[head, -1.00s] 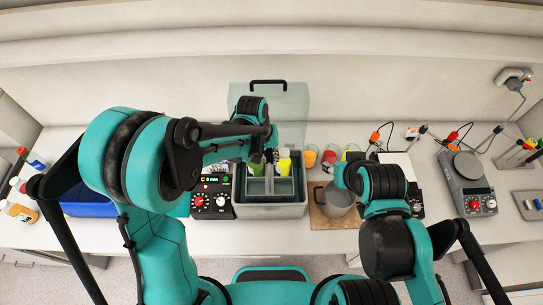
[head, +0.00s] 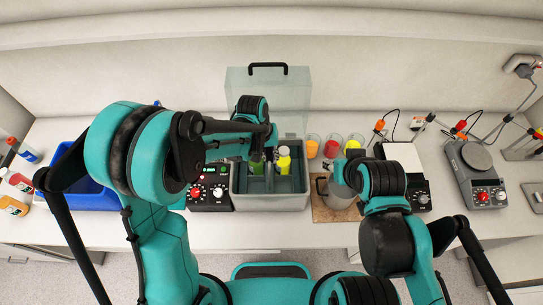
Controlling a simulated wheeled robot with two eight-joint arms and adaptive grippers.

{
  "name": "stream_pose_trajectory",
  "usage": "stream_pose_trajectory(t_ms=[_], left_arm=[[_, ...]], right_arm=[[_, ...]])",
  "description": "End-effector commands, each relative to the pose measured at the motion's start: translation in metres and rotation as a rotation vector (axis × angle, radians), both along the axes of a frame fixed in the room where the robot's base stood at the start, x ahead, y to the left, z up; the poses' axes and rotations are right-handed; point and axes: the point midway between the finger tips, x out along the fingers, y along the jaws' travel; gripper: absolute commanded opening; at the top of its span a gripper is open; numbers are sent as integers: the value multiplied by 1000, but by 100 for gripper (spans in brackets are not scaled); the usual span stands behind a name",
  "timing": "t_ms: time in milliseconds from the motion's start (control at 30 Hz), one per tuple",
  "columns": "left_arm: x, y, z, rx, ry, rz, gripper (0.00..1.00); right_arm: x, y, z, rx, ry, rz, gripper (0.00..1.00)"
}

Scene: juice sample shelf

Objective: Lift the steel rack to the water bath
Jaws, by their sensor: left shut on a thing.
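The water bath (head: 235,202) is a grey open tub in the middle of the bench, with a clear lid (head: 290,97) with a black handle upright behind it. My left gripper (head: 268,150) is over the back of the tub and shut, apparently on the steel rack (head: 269,180), a thin grey upright part of which shows inside the tub. Bottles with yellow (head: 284,152) and green (head: 257,158) stand beside it. The fingertips and most of the rack are hidden. My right gripper (head: 340,182) is over the steel pot; its fingers are hidden.
A steel pot (head: 341,199) stands on a brown board right of the bath. A control box (head: 209,195) adjoins the bath on the left. A blue tray (head: 92,193) is further left. Coloured cups (head: 332,147) stand behind, and a stirrer (head: 478,185) at right.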

Motion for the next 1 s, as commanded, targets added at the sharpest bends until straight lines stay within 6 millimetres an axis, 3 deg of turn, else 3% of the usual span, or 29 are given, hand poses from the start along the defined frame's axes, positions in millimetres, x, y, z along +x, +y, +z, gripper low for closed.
stream_pose_trajectory(t_ms=[867, 900, 967, 1000], left_arm=[[0, 0, -2, -1, 0, 0, 0], [0, 0, -2, -1, 0, 0, 21], [0, 0, -2, 0, 0, 0, 37], [0, 0, -2, 0, 0, 0, 37]], right_arm=[[0, 0, -2, 0, 0, 0, 40], [0, 0, -2, 0, 0, 0, 40], [0, 0, -2, 0, 0, 0, 40], [0, 0, -2, 0, 0, 0, 40]])
